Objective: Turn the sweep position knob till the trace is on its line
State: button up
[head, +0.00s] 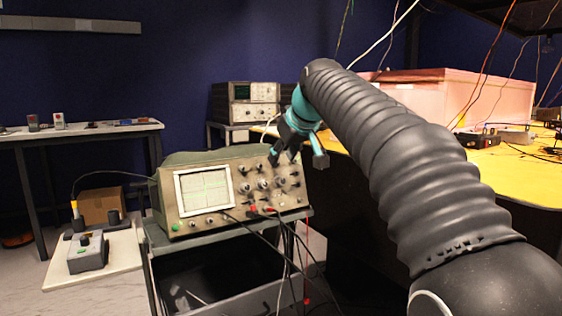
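The oscilloscope (218,212) stands on a grey cart in the middle of the head view. Its lit screen (204,190) shows a pale green grid with a cross of brighter lines; the trace and its line are too small to tell apart. Several knobs (262,184) sit on the panel right of the screen. I cannot tell which is the sweep position knob. My gripper (297,161) is at the upper right of the panel, with its fingers apart. One finger overlaps the panel's upper edge in the picture. I cannot tell whether it touches a knob.
Black and red leads (262,211) hang from the panel's lower edge. The cart (160,238) has an open lower bay. A second instrument (246,103) stands behind. A yellow table (500,165) is at right; a white bench (85,130) and a low board with a grey box (88,253) are at left.

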jog(key=shift+x, duration=1)
grip_shut()
jog(key=shift+r, duration=0.1)
jog(key=m+p, duration=0.1)
jog(key=m+y+p, duration=0.1)
jog(key=p, duration=0.1)
jog(key=shift+d+r+g, duration=0.15)
jog(key=shift+d+g, duration=0.05)
jog(key=shift+g, duration=0.2)
jog(key=shift+w+d+m+g+y+p, duration=0.15)
jog(key=shift+m+g+y+p, duration=0.35)
jog(key=shift+m+y+p, duration=1)
jog(key=shift+f+m+b, duration=0.25)
jog(key=shift+m+b, duration=0.1)
jog(key=shift+m, duration=0.05)
